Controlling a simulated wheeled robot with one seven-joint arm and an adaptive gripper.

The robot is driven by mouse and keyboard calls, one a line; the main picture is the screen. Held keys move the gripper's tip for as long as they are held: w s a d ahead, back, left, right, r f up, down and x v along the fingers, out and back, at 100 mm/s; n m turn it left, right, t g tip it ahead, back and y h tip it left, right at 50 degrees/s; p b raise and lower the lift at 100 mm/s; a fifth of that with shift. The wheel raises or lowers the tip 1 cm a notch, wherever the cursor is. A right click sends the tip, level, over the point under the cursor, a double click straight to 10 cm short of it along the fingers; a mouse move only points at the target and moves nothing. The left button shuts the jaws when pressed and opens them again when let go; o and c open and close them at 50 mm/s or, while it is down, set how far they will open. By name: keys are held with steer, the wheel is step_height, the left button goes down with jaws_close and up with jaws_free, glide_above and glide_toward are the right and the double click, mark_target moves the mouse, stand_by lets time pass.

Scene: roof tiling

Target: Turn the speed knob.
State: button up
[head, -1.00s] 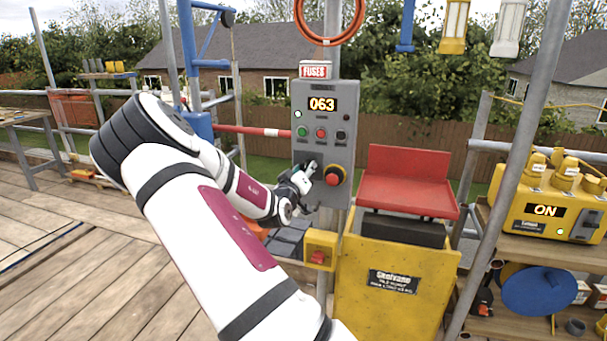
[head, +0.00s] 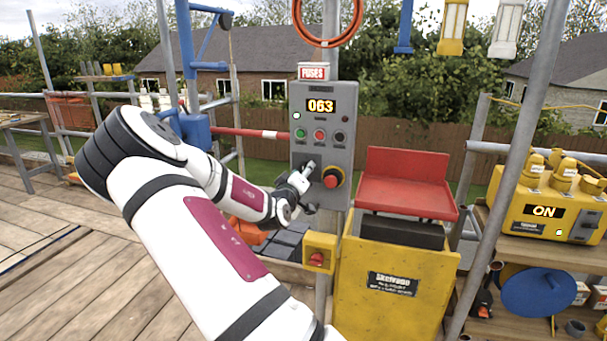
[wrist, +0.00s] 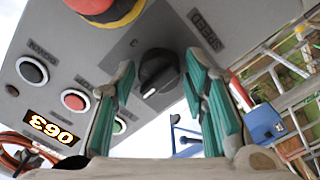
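The grey control box (head: 347,108) hangs on a pole in the head view. Its display (head: 321,106) reads 063. In the wrist view, where the box appears upside down, the black speed knob (wrist: 158,76) carries a white pointer line and sits beside a SPEED label (wrist: 205,30). My gripper (wrist: 160,68) is open, its green-padded fingers one on either side of the knob, with small gaps visible; contact cannot be told. In the head view my gripper (head: 308,170) is at the box's lower left and hides the knob.
A red stop button on a yellow ring (head: 333,177) sits close to the right of my gripper. Coloured push buttons (head: 320,135) are above. A yellow switch box (head: 320,252) is below, and a yellow machine (head: 395,285) stands at the right.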

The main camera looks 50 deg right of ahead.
steer(key=shift+o, duration=0.4)
steer(key=v, duration=1.2)
